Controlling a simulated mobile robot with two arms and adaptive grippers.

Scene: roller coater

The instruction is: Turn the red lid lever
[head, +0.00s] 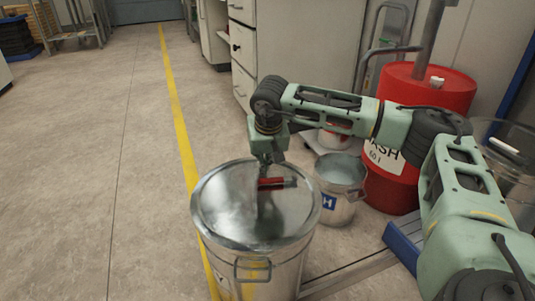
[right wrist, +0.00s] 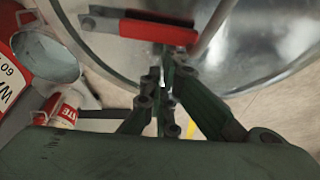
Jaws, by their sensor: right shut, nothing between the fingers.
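A round metal lid (head: 225,215) covers a metal drum (head: 285,268) on the floor in the head view. The red lid lever (head: 275,183) lies on top of the lid, pointing to the right. It also shows in the right wrist view as a red bar (right wrist: 155,29) with a grey strip along it. My right gripper (head: 265,160) hangs over the far part of the lid, close to the lever's left end. In the right wrist view its fingers (right wrist: 167,70) are together and empty, just below the bar; whether they touch it I cannot tell. My left gripper is not in view.
A metal bucket (head: 341,202) stands right of the drum, with a red drum (head: 428,88) behind it. A clear container (head: 513,180) is at the far right. Cabinets (head: 300,50) stand behind. The floor (head: 95,170) on the left is free.

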